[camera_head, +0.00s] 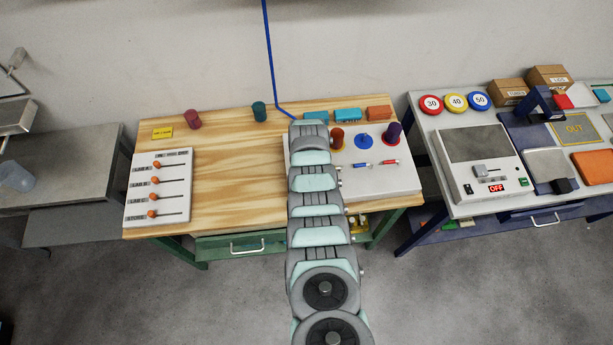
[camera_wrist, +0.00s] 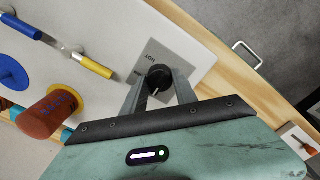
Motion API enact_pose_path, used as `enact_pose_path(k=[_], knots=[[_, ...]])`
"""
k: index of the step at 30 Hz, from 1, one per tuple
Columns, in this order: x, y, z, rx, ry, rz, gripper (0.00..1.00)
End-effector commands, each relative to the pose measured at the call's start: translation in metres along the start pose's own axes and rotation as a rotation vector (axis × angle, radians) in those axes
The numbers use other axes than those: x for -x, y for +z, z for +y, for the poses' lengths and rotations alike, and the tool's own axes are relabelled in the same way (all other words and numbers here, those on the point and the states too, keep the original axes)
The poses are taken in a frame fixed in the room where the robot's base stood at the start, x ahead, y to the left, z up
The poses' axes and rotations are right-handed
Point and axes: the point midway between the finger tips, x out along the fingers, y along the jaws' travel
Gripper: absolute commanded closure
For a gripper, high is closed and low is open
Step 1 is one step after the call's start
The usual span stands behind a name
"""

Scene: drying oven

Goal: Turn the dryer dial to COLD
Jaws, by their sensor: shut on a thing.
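The black round dial (camera_wrist: 159,77) sits on a grey label plate on the white panel (camera_wrist: 205,50). In the wrist view, my gripper (camera_wrist: 160,84) has one finger on each side of the dial and is shut on it. A small white mark shows on the dial's side toward my gripper. Small lettering that looks like HOT is on the plate beyond the dial. Any COLD lettering is not readable. In the head view, my arm covers the dial, and the white panel (camera_head: 385,183) shows to its right.
A slider board (camera_head: 158,187) lies at the table's left. The wooden tabletop (camera_head: 235,165) between is clear.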

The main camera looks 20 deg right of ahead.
Motion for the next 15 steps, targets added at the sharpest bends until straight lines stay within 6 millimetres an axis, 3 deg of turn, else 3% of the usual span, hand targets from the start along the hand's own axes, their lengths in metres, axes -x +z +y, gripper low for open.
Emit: enact_pose_path(k=[5,6,15], knots=[[-0.0008,0.0004,-0.0002,0.001,0.0,-0.001,1.0],[-0.0009,0.0004,-0.0002,0.001,0.0,-0.001,0.65],[-0.0003,0.0001,0.0,0.0,0.0,0.0,0.44]])
